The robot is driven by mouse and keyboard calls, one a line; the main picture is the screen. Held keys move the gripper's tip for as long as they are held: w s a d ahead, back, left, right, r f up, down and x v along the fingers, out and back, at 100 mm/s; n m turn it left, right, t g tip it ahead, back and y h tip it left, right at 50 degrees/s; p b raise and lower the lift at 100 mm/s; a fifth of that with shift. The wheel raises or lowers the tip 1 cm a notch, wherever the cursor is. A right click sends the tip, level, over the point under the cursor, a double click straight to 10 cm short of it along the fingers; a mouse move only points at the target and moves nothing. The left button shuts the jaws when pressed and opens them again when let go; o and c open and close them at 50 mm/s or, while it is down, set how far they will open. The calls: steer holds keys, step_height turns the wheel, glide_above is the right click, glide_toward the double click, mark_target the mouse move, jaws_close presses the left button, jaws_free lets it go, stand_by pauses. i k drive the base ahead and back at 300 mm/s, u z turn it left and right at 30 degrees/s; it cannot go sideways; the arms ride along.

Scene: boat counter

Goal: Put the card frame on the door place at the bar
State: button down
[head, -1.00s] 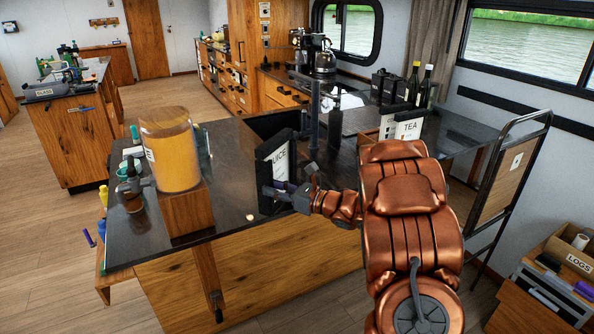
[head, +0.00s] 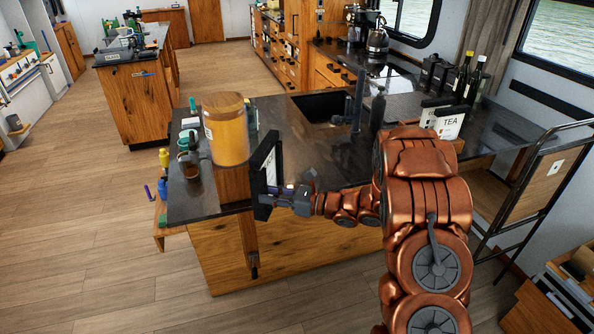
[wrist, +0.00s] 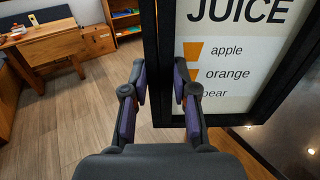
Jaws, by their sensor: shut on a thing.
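The card frame (head: 262,168) is black with a white card. In the wrist view the card frame (wrist: 232,60) reads JUICE, with apple and orange below. My gripper (head: 270,197) is shut on the frame's side edge, and the frame stands upright in it at the bar's near edge, right of the jar. In the wrist view the purple-padded fingers of my gripper (wrist: 160,92) are on either side of that black edge. The bar (head: 300,150) has a dark glossy top. I cannot tell which spot on it is the door place.
An orange jar (head: 226,135) on a wooden block stands close left of the frame, with small bottles and cups beyond. A sink (head: 325,107) and tap lie behind. A TEA card frame (head: 449,122) stands at the right. Dark top between sink and near edge is clear.

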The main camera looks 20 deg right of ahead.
mark_target(303, 167)
steer(key=u, duration=3)
steer(key=i, duration=1.1)
steer(key=z, duration=3.05)
